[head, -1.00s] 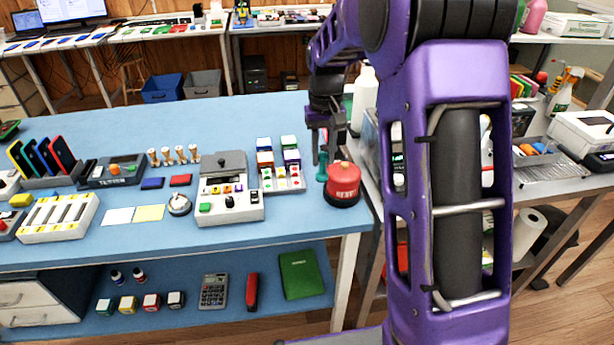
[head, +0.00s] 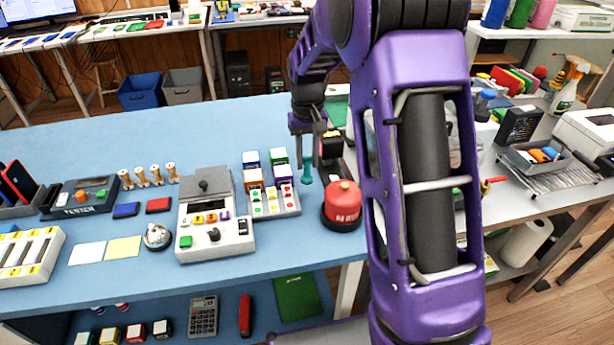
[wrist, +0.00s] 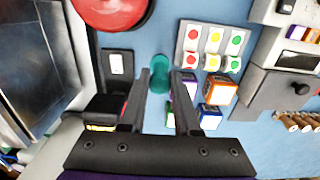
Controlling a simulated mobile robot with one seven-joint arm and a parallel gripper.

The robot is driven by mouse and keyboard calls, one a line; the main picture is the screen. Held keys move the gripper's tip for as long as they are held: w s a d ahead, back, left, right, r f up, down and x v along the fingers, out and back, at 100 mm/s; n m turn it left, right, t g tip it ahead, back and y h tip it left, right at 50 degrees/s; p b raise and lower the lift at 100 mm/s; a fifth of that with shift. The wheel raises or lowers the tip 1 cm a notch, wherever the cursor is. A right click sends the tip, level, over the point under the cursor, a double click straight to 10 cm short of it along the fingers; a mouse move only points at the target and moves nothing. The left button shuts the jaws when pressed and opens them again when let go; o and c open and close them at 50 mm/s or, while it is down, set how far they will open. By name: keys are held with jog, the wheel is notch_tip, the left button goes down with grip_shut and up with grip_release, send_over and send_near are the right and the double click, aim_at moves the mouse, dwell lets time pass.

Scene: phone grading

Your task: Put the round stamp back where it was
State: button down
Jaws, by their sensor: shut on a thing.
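My gripper (head: 308,140) points down over the right end of the blue table, with its fingers shut on a small teal stamp with a round knob (head: 307,173), which I take to be the round stamp. In the wrist view the stamp (wrist: 158,78) shows between my fingertips (wrist: 161,80). Its lower end is hard to make out, and I cannot tell whether it touches the table.
A red domed object on a black base (head: 342,205) stands close by, to the right and in front. A tray of coloured blocks (head: 285,208) stands to the left, beside a grey device (head: 213,225). A black item with a white patch (wrist: 115,65) lies near my fingers. Open blue tabletop (head: 215,130) lies behind.

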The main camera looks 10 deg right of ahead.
aim_at(307, 166)
notch_tip(307, 166, down, 5)
jog(key=shift+b, duration=0.3)
jog(key=c, duration=0.6)
grip_release()
jog(key=shift+f, duration=0.15)
notch_tip(307, 166, up, 12)
jog(key=shift+r+p, duration=0.2)
jog(key=shift+p, duration=0.7)
